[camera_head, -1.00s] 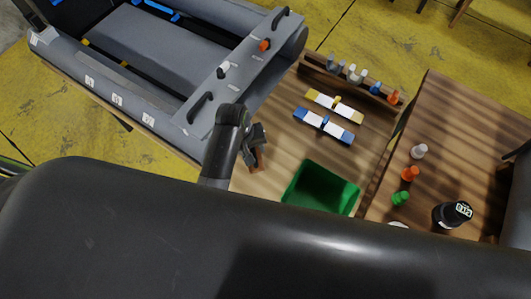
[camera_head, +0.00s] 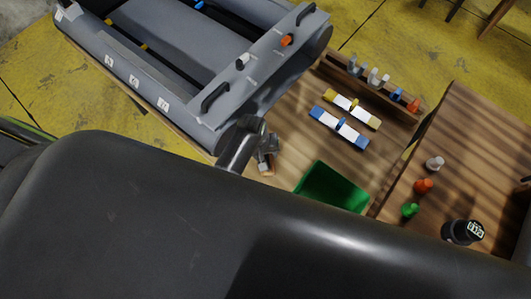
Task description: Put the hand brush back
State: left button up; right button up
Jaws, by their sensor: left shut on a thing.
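My left gripper (camera_head: 267,150) is over the wooden table (camera_head: 290,120), beside the near end of the grey inflatable boat. My right gripper is not in view.
The grey boat (camera_head: 215,45) fills the upper left. A blue-and-white piece (camera_head: 339,127) and a yellow-and-white piece (camera_head: 352,109) lie ahead. A wooden rack (camera_head: 370,82) holds several valves. The right table holds small white, orange and green pieces and a black canister (camera_head: 462,232).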

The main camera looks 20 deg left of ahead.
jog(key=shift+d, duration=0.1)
pick_arm(q)
jog(key=o, duration=1.1)
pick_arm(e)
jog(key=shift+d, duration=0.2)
pick_arm(q)
jog(key=r, duration=0.4)
jog(key=a+r+p, duration=0.1)
jog(key=r, duration=0.3)
jog(key=s+a+r, duration=0.1)
jog(key=r, duration=0.2)
jog(key=shift+r, duration=0.4)
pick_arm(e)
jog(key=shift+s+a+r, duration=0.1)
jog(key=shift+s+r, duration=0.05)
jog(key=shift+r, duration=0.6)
